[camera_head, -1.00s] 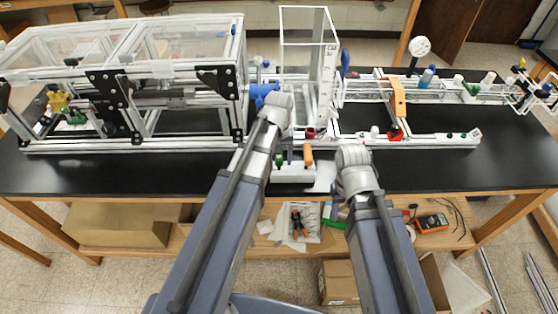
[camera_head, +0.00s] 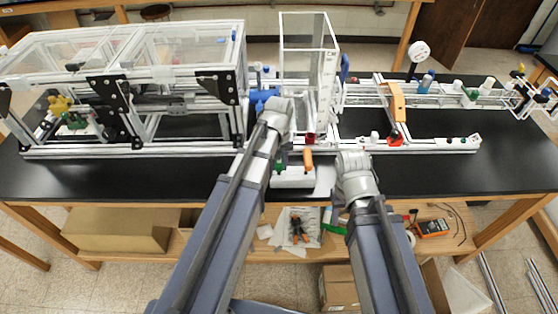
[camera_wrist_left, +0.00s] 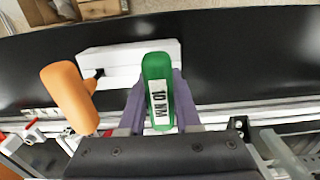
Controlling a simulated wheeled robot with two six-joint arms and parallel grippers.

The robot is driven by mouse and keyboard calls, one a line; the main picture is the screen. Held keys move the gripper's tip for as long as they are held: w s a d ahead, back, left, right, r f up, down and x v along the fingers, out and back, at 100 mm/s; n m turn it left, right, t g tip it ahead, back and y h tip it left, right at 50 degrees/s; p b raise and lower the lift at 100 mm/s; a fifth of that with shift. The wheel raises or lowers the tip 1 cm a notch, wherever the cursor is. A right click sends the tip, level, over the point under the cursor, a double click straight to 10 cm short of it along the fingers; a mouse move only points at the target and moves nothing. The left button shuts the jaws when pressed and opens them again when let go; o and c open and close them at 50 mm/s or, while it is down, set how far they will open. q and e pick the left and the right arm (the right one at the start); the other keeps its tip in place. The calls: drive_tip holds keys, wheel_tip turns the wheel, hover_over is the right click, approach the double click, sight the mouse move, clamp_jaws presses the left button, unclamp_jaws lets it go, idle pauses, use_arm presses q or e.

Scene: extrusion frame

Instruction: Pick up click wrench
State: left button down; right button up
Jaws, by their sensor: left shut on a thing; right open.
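The click wrench has a green handle (camera_wrist_left: 158,92) marked "10 NM". In the left wrist view it lies between the purple fingers of my left gripper (camera_wrist_left: 156,100), which is shut on it. Its lower part is hidden, and I cannot tell whether it is clear of the white holder (camera_wrist_left: 104,68) below. In the head view the green handle (camera_head: 280,166) shows at the holder's (camera_head: 292,180) left end, under my left arm. My right gripper (camera_head: 352,162) is just right of the holder, open, with its fingers mostly hidden by its wrist.
An orange-handled tool (camera_wrist_left: 70,98) stands beside the green one, and shows in the head view (camera_head: 308,158). A clear-walled frame (camera_head: 308,75) stands behind. A large extrusion frame (camera_head: 120,80) fills the left; a rail assembly (camera_head: 430,145) lies right. The black tabletop (camera_head: 420,175) is bare at front right.

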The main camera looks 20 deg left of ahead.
use_arm(q)
drive_tip(key=shift+r, duration=0.15)
wheel_tip(320, 180, up, 10)
drive_tip(key=p, duration=1)
drive_tip(key=c, duration=1.2)
unclamp_jaws()
clamp_jaws()
wheel_tip(320, 180, up, 6)
drive_tip(key=p, duration=0.6)
drive_tip(key=shift+p, duration=0.3)
